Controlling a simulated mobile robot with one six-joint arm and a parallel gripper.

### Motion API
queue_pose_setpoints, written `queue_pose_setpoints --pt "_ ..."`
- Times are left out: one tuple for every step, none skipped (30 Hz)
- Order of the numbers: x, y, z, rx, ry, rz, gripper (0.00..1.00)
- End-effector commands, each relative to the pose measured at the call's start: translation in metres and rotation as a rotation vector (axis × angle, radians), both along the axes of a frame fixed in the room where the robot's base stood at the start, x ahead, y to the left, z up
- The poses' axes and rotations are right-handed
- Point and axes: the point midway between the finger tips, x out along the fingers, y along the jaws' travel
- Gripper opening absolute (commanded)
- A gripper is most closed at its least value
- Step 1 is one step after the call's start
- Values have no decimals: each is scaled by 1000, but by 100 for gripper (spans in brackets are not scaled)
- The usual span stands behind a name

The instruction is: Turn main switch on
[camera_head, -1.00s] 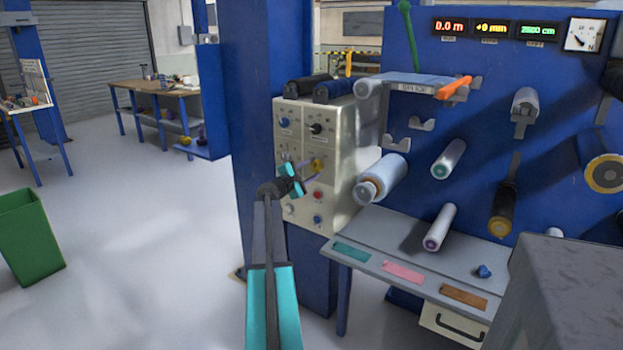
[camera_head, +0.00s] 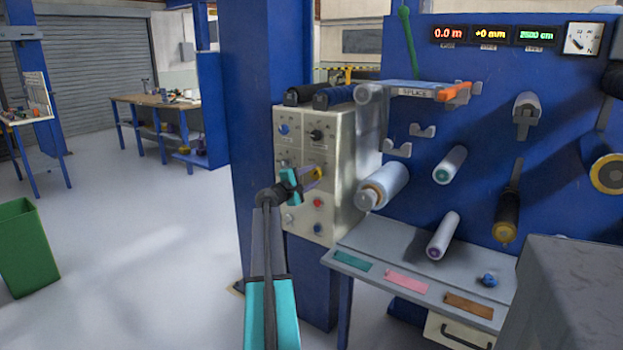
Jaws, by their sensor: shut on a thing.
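A cream control box (camera_head: 345,185) with knobs and buttons is fixed beside the blue column.
A blue knob (camera_head: 284,129) and a black knob (camera_head: 316,135) are above; a red button (camera_head: 317,202) is just below. Rollers (camera_head: 384,182) stick out to the right above a grey shelf (camera_head: 430,270). Open floor lies left, with a green bin (camera_head: 27,247).

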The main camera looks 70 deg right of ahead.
Motion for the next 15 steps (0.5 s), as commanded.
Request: queue_pose_setpoints --pt "0 0 -1 1 -4 -1 17" --pt "0 0 -1 1 -4 -1 17" --pt "0 0 -1 1 -4 -1 46" --pt "0 0 -1 1 -3 -1 51" --pt "0 0 -1 1 -3 -1 56" --pt "0 0 -1 0 -3 0 58" --pt "0 0 -1 0 -2 0 58" --pt "0 0 -1 0 -2 0 58" --pt "0 0 -1 0 -2 0 58" --pt "0 0 -1 0 -2 0 58" --pt "0 0 0 1 -1 0 58" --pt "0 0 0 1 -1 0 58" --pt "0 0 0 1 -1 0 58" --pt "0 0 0 1 -1 0 58" --pt "0 1 0 0 -1 0 58"
